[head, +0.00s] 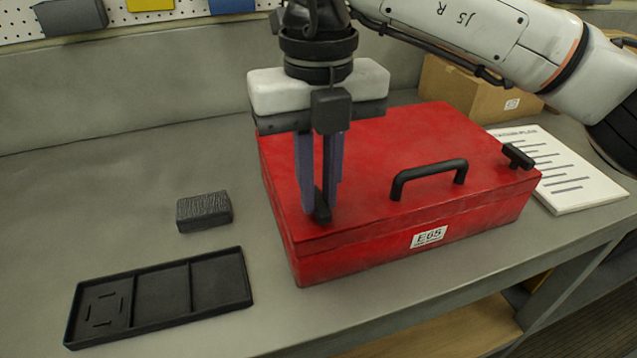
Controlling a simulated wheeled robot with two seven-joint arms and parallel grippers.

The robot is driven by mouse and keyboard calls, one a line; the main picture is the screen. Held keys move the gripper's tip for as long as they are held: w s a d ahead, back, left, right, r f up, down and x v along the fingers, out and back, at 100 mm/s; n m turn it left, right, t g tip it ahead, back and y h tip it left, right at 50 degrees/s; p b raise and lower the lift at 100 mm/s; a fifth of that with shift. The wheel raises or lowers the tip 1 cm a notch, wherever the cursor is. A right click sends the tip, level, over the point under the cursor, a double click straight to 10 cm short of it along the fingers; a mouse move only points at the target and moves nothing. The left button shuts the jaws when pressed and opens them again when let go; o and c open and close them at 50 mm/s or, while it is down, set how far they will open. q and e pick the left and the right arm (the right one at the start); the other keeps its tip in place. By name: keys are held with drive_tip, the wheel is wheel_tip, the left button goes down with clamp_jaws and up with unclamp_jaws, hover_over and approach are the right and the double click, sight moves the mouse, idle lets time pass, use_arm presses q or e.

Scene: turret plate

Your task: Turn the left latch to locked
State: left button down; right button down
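The red case (385,175) lies closed on the grey bench, with a black carry handle (430,172) on its lid. The left latch (322,209) is a black bar near the lid's front left corner, its near end pointing toward the front edge. My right gripper (321,205) points straight down there, its two purple-grey fingers close on either side of the latch bar; the fingers hide part of the latch. The right latch (518,156) is a similar black bar near the lid's right end, lying slantwise. My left gripper is not in view.
A black compartment tray (163,296) and a dark ribbed block (204,211) lie left of the case. A printed sheet stack (570,180) and a cardboard box (470,92) stand at right. The bench at back left is clear.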

drive_tip(key=shift+n, duration=0.4)
drive_tip(key=n, duration=0.3)
drive_tip(key=shift+n, duration=0.4)
drive_tip(key=n, duration=0.4)
drive_tip(key=shift+b, duration=0.3)
drive_tip(key=n, duration=0.9)
drive_tip(key=shift+n, duration=0.3)
drive_tip(key=c, duration=1.7)
unclamp_jaws()
drive_tip(key=shift+c, duration=0.2)
drive_tip(key=shift+r, duration=0.15)
